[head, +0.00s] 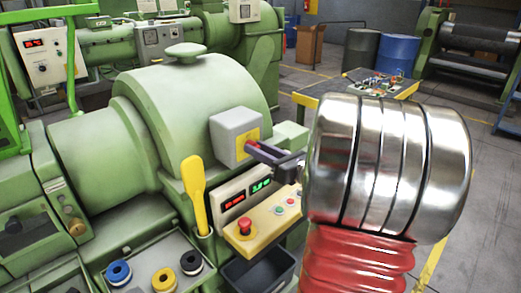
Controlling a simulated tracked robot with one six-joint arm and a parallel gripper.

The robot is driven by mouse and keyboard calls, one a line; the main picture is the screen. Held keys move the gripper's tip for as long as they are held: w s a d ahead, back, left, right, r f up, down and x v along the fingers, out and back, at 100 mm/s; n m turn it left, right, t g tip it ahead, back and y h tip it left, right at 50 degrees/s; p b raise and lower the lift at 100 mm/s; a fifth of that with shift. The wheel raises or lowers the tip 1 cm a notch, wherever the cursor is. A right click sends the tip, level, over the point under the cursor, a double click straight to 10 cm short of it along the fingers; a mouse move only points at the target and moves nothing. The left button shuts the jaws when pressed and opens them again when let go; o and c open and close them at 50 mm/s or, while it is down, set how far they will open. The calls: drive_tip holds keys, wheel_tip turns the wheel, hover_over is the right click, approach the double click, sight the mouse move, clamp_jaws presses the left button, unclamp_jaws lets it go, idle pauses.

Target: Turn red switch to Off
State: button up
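A grey switch box (228,131) with a yellow plate (239,150) is mounted on the right side of the green extruder. My gripper (253,145) reaches from the right, with its dark fingers pointing at the yellow plate. The fingertips overlap the plate in the picture; I cannot tell whether they touch anything. No red switch handle is clearly visible on the plate; the fingers cover part of it. The fingers' opening is too small to make out. The switch's position and any On or Off marking cannot be read.
Below the box are a red and green display panel (246,193) and a yellow control ledge with a red mushroom button (244,225). A yellow handle (194,190) stands upright to the left. My large silver and red arm blocks the right. A table (407,89) stands behind it.

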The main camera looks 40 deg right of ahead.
drive_tip(key=c, duration=0.4)
drive_tip(key=shift+d, duration=0.25)
drive_tip(key=shift+c, duration=0.5)
drive_tip(key=shift+a, duration=0.1)
drive_tip(key=shift+n, duration=0.3)
drive_tip(key=shift+a+n+g+h, duration=0.15)
drive_tip(key=shift+a+n+h, duration=0.1)
drive_tip(key=shift+n, duration=3.95)
drive_tip(key=shift+a+n+g+h, duration=0.15)
drive_tip(key=shift+n+h, duration=0.1)
drive_tip(key=shift+n, duration=3.95)
